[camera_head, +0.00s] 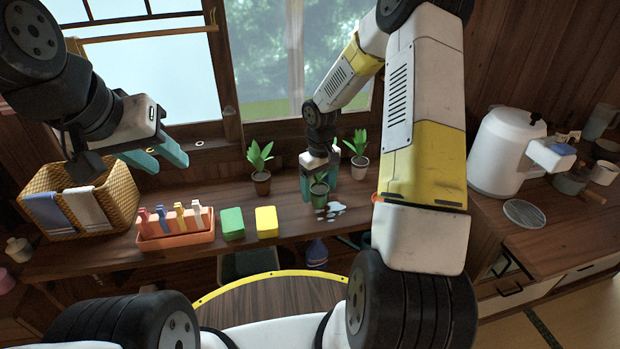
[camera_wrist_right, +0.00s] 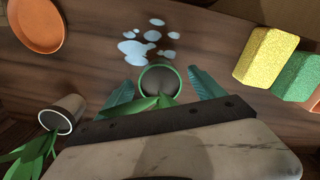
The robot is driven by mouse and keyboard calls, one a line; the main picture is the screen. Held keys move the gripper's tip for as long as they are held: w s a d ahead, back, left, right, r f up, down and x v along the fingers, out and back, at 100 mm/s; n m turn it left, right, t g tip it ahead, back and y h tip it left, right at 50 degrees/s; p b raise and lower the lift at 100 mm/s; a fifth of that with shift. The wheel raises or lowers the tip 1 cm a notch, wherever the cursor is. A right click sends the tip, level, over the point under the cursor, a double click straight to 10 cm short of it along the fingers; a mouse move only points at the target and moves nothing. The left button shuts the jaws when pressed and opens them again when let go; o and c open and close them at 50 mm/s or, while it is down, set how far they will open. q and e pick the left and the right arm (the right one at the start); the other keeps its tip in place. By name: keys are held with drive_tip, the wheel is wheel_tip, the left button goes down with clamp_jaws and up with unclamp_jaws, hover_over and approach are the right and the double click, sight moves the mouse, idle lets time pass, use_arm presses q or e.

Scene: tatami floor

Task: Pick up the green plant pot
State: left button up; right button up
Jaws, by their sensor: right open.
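The green plant pot (camera_head: 319,198) with a leafy plant stands on the wooden counter. In the right wrist view its round green rim (camera_wrist_right: 160,66) shows, with leaves covering its lower part. My right gripper (camera_head: 320,182) is open, with one teal finger on each side of the pot. In the right wrist view there are gaps between the pot and both fingers. My left gripper (camera_head: 156,157) is open and empty, raised above the counter at the left.
A brown potted plant (camera_head: 262,187) and a white potted plant (camera_head: 359,168) stand close by. A water puddle (camera_head: 332,211) lies in front. Green (camera_head: 232,223) and yellow (camera_head: 266,222) sponges, an orange tray (camera_head: 177,240) and a basket (camera_head: 122,189) are to the left.

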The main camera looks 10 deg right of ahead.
drive_tip(key=shift+f, duration=0.1)
drive_tip(key=c, duration=1.5)
drive_tip(key=shift+c, duration=0.8)
